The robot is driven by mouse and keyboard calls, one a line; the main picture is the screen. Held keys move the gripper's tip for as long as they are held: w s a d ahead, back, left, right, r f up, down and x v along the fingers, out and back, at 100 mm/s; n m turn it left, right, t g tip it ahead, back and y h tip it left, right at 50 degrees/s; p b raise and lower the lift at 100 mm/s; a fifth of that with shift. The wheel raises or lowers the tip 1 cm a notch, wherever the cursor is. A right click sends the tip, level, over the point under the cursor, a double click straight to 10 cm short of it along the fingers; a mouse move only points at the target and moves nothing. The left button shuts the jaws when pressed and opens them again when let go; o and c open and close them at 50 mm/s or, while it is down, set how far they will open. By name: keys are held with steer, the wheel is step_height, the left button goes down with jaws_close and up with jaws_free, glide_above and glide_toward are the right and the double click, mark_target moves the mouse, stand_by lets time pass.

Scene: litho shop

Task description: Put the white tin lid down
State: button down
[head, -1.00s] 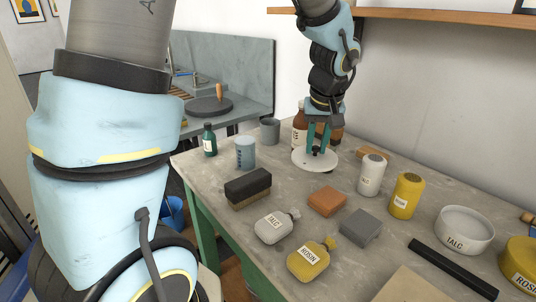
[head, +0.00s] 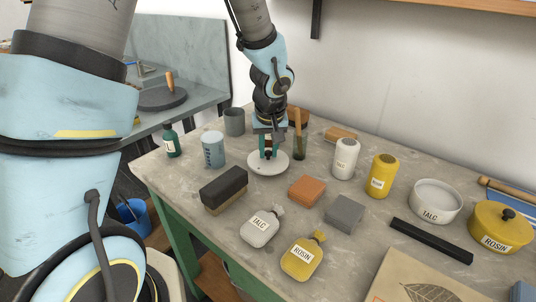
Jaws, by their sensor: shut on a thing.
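The white tin lid (head: 257,168) is a flat pale disc at the back middle of the table in the head view. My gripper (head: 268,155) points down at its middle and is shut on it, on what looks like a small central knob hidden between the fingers. The lid looks level and very low over the tabletop; I cannot tell whether it touches. An open white round tin labelled TALC (head: 435,203) stands at the right of the table.
A dark brush block (head: 224,188), an orange block (head: 307,191) and a grey block (head: 344,213) lie in front of the lid. A blue-grey beaker (head: 213,150) stands left, a white shaker (head: 345,158) right. A yellow ROSIN tin (head: 501,228) stands far right. Bare tabletop shows around the blocks.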

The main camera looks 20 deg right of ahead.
steer(key=shift+f, duration=0.85)
steer(key=shift+f, duration=0.15)
steer(key=c, duration=0.7)
jaws_free()
